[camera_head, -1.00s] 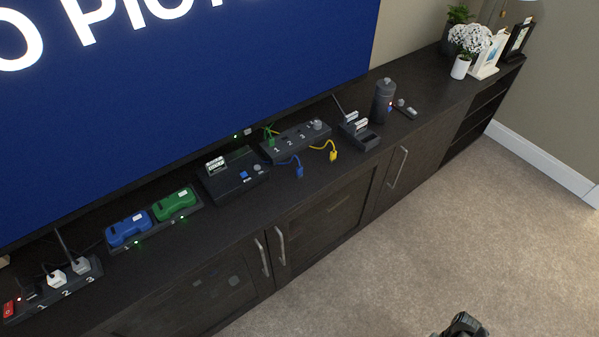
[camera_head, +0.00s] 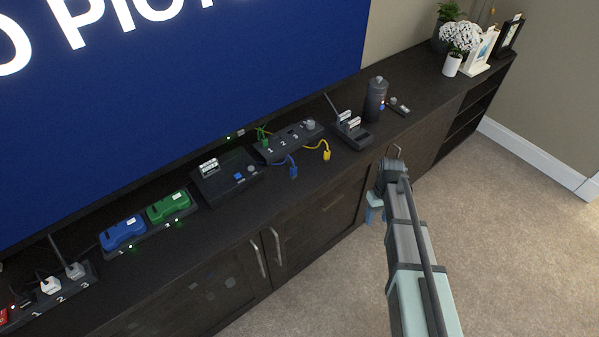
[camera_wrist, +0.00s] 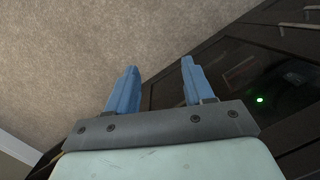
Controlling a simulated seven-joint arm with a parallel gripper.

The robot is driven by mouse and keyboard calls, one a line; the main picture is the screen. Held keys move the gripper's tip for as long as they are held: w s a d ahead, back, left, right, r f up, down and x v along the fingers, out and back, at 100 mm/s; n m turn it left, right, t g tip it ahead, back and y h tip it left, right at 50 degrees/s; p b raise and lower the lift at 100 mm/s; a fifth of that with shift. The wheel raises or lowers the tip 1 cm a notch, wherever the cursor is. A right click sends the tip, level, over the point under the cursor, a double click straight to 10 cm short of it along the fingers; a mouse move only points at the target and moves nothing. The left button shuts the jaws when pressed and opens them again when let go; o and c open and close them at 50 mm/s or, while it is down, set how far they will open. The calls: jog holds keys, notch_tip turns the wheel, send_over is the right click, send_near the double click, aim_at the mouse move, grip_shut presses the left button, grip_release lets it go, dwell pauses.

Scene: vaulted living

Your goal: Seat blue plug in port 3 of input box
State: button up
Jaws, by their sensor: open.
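The input box (camera_head: 290,144) is a dark box on the cabinet top with white port numbers along it. A green plug (camera_head: 264,141) stands in it at port 1, and a grey round piece (camera_head: 310,124) is at its right end. The blue plug (camera_head: 293,171) hangs on a blue cable at the cabinet's front edge, in front of the box. My gripper (camera_head: 373,211) is in front of the cabinet, right of the blue plug and apart from it. In the wrist view its two blue fingers (camera_wrist: 158,85) are apart with nothing between them.
A yellow plug (camera_head: 327,154) hangs on its cable right of the blue one. A black console (camera_head: 228,178), a dark charger (camera_head: 350,130) and a dark bottle (camera_head: 375,100) stand nearby. The TV screen (camera_head: 180,90) rises behind. The carpet (camera_head: 500,220) is clear.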

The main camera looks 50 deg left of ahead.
jog(key=s+a+r+n+t, duration=0.1)
jog(key=s+a+r+n, duration=0.15)
jog(key=a+r, duration=0.45)
jog(key=s+a+r+n, duration=0.1)
jog(key=s+a+r, duration=0.3)
jog(key=a, duration=0.6)
notch_tip(320, 180, up, 10)
jog(key=n+y, duration=0.1)
jog(key=n, duration=0.1)
send_over(293, 167)
jog(key=f, duration=0.7)
jog(key=shift+w+d, duration=0.25)
jog(key=shift+w, duration=0.15)
jog(key=shift+s+a+f, duration=0.1)
jog(key=shift+s+f, duration=0.1)
jog(key=shift+f, duration=1.15)
jog(key=shift+s+a+f, duration=0.1)
jog(key=shift+s+f, duration=0.05)
jog(key=shift+f, duration=1.2)
grip_shut()
